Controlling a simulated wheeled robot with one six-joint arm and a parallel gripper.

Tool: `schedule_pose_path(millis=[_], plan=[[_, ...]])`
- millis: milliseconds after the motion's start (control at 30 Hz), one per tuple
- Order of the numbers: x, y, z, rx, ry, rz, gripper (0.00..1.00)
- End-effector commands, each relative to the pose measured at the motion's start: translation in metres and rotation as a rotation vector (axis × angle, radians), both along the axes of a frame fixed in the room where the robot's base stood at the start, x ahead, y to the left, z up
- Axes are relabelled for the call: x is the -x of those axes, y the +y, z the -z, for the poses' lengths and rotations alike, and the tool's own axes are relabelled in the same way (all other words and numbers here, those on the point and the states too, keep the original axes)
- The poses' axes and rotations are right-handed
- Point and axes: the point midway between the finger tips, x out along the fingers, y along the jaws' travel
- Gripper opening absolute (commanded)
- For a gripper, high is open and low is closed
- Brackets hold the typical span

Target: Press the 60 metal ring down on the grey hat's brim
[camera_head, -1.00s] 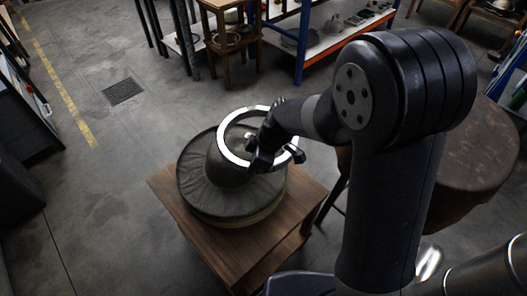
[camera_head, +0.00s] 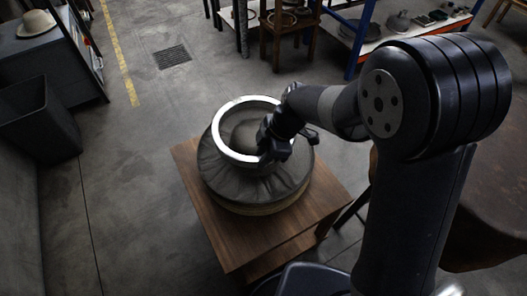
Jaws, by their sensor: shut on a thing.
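The grey hat (camera_head: 262,182) sits brim-down on a round base on a wooden table (camera_head: 217,222). The bright metal ring (camera_head: 220,146) is around the hat's crown, which shows inside the ring. The ring looks about level, and I cannot tell whether it touches the brim. My gripper (camera_head: 268,150) is shut on the ring's right front side. My fingers and wrist hide that part of the ring and some of the brim. The number on the ring cannot be read.
A round dark brown table or drum (camera_head: 490,215) stands at the right, behind my arm. A wooden stool (camera_head: 288,40) and a blue-framed shelf (camera_head: 362,40) stand at the back. A dark bin (camera_head: 40,115) is at the left. The floor left of the table is clear.

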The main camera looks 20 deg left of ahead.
Motion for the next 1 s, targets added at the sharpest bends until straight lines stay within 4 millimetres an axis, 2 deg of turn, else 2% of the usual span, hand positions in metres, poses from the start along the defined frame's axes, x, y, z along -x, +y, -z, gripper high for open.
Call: schedule_pose_path(millis=[600,1000], plan=[[-0.001,0.0,0.062,-0.002,-0.003,0.002,0.0],[-0.001,0.0,0.087,-0.002,-0.005,0.001,0.0]])
